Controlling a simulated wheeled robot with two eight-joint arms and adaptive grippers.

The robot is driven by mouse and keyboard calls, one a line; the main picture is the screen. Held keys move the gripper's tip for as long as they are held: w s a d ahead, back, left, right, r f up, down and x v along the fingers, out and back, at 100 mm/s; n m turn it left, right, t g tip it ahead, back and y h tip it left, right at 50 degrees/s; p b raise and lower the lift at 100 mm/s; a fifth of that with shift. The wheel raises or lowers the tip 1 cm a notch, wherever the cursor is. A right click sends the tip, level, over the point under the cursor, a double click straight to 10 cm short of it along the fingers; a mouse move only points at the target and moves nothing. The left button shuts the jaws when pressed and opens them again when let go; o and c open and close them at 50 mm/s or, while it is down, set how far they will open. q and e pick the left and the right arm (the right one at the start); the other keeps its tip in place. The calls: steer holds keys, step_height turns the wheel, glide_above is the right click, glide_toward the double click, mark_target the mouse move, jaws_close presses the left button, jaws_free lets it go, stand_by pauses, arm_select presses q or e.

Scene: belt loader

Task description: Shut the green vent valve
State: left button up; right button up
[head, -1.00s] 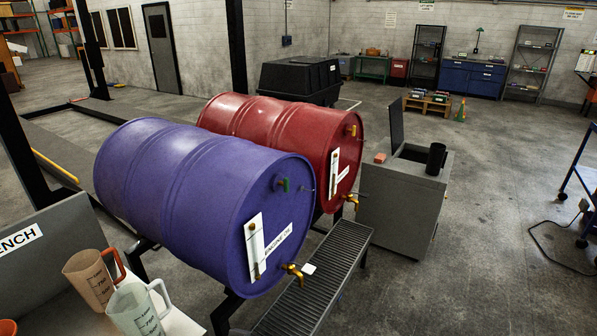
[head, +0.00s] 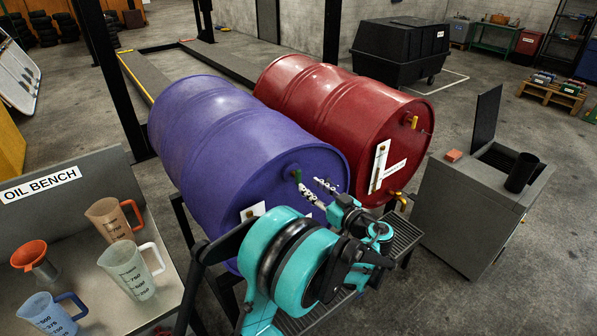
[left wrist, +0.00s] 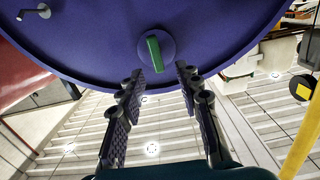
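The green vent valve (head: 297,175) is a small green handle on the upper front face of the purple drum (head: 225,150). In the left wrist view, the green valve (left wrist: 154,52) sits on a round purple boss, its handle nearly upright in the picture. My left gripper (head: 308,183) is in front of the drum face, close to the valve. In the left wrist view, the gripper's fingers (left wrist: 160,74) are apart with nothing between them, their tips just below the valve and not visibly touching it. My left arm hides the drum's lower front. My right gripper is not in view.
A red drum (head: 330,115) with a yellow valve (head: 412,121) and brass tap lies beside the purple one. A slatted tray (head: 405,235) is below. Measuring jugs (head: 130,270) and a funnel stand on the oil bench (head: 90,235). A grey cabinet (head: 465,210) is at right.

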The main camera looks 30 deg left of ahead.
mark_target(300, 175)
arm_select(q)
steer(key=shift+n, duration=0.3)
steer(key=x, duration=0.4)
steer(key=b+x, duration=0.1)
steer(key=x, duration=0.2)
steer(key=shift+w+a+r, duration=0.25)
steer(key=shift+w+a, duration=0.05)
steer(key=shift+w, duration=0.05)
jaws_close()
